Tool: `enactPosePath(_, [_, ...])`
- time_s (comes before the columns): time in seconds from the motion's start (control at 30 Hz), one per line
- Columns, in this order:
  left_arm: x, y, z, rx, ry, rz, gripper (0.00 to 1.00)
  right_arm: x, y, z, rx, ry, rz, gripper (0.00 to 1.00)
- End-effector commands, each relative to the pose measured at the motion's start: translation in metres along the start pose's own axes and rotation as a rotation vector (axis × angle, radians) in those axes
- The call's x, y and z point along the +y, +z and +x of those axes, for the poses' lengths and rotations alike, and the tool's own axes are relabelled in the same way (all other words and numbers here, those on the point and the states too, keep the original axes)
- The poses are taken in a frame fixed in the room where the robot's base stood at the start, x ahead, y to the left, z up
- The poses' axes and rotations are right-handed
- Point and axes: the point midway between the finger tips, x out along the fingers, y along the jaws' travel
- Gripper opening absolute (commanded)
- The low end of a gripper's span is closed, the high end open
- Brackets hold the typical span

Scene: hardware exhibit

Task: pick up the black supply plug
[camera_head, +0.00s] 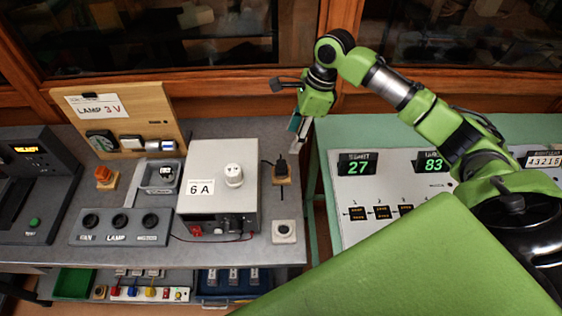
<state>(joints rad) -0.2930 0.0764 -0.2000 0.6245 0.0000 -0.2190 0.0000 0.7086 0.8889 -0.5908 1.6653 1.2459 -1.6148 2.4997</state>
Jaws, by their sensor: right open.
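The black supply plug (281,164) stands on a small wooden block at the right end of the grey bench, just right of the white 6 A box. A dark cable leads from it toward the box. My right gripper (298,126) hangs above and slightly right of the plug, pointing down. It is open, seen edge-on, and apart from the plug. My left gripper is not in view.
The white 6 A box (219,175) with a white knob stands left of the plug. A wooden LAMP 3 V board (155,112) is behind left. A socket plate (284,231) lies in front. A green table with a display panel (346,196) stands right, across a narrow gap.

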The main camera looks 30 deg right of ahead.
Motion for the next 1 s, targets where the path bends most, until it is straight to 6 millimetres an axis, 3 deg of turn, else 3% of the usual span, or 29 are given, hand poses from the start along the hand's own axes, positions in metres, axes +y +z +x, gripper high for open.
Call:
enactPosePath(0.27, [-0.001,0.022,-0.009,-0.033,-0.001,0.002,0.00,0.001,0.000,0.052,0.000,0.002,0.000,0.46])
enactPosePath(0.53, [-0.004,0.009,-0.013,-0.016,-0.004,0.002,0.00,0.001,0.001,0.072,0.001,0.002,0.000,0.46])
enactPosePath(0.8, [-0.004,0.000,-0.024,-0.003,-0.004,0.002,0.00,0.003,0.002,0.111,0.001,0.001,-0.001,0.46])
enactPosePath(1.0, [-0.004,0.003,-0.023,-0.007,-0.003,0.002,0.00,0.002,0.001,0.117,0.000,-0.001,-0.001,0.46])
